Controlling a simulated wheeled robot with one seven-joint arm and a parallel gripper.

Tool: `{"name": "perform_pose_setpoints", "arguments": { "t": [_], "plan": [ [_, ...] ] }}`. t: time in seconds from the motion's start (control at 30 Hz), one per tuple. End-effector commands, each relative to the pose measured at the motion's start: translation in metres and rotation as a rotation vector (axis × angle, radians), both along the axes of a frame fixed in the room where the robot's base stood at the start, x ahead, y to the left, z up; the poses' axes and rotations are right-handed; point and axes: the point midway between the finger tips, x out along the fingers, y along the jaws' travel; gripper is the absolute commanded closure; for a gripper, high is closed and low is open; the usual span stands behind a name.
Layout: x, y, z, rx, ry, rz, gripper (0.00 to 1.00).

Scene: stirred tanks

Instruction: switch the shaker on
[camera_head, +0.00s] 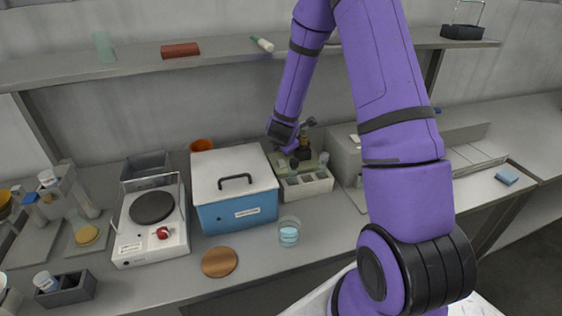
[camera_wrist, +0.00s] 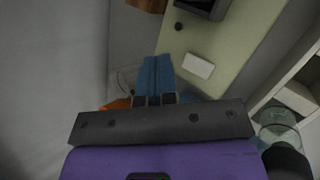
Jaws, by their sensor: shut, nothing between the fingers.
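The shaker looks to be the pale green unit (camera_head: 281,160) at the back of the bench, partly hidden behind my arm and a white rack. In the wrist view its pale green face (camera_wrist: 228,48) carries a small black knob (camera_wrist: 179,26), a white rectangular piece (camera_wrist: 198,66) and a dark block (camera_wrist: 207,7). I cannot tell which part is the switch. My gripper (camera_wrist: 158,58) is shut and empty, its blue fingers together beside the left edge of the green face. I cannot tell whether they touch it. In the head view my gripper (camera_head: 292,149) is small at the shaker.
A white compartment rack (camera_head: 307,188) stands just in front of the shaker. A blue lidded box (camera_head: 238,210) is on its left, a hotplate (camera_head: 150,222) further left. A glass beaker (camera_head: 289,232) stands in front. An orange cup (camera_head: 201,145) is behind. A shelf (camera_head: 222,55) runs above.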

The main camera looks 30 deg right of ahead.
Motion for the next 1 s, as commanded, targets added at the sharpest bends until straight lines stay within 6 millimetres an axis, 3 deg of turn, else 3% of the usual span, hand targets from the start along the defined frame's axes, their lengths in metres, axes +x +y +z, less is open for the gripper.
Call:
{"name": "perform_pose_setpoints", "arguments": {
  "t": [0.2, 0.4, 1.0],
  "plan": [
    [0.003, -0.001, -0.025, 0.002, 0.002, 0.0, 1.0],
    [0.005, -0.001, -0.037, 0.001, 0.0, 0.001, 1.0],
    [0.005, -0.001, -0.039, 0.0, -0.001, 0.0, 1.0]
  ]
}}
